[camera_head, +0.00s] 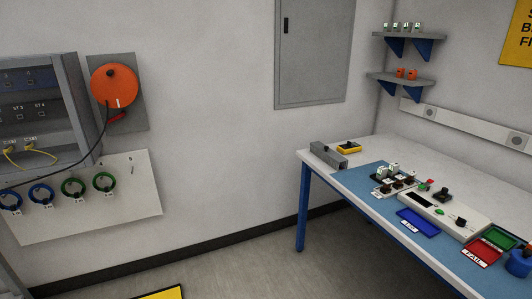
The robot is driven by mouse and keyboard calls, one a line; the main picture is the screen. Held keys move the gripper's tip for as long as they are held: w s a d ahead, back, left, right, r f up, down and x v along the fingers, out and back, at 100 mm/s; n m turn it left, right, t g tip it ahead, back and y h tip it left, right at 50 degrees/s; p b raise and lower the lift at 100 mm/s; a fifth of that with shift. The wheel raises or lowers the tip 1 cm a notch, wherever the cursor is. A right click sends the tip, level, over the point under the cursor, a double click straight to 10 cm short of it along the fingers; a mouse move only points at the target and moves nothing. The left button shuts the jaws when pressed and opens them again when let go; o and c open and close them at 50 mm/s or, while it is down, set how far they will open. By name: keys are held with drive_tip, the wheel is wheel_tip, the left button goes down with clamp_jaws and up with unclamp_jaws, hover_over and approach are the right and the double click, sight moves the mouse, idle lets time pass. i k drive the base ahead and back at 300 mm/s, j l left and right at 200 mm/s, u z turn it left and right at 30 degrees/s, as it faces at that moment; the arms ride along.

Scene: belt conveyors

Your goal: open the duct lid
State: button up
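A grey, long box-shaped piece (328,155) lies at the far left end of the workbench; it looks like a short length of duct. I cannot tell whether it has a separate lid or whether that lid is shut. A pale trunking strip (465,125) with round sockets runs along the right wall above the bench, and its front looks closed. Which of these is the task's duct is not clear. My gripper is not in view.
The workbench (345,188) carries a yellow-and-black item (348,147), a control box (444,213), a blue tray (418,222) and a red tray (482,252). An orange reel (114,86) and a hook board (135,190) are on the left wall. Floor before the bench is clear.

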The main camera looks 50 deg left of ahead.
sight(337, 158)
drive_tip(key=u, duration=1.35)
drive_tip(key=i+j+z, duration=0.7)
drive_tip(key=i+j, duration=0.05)
drive_tip(key=j, duration=0.1)
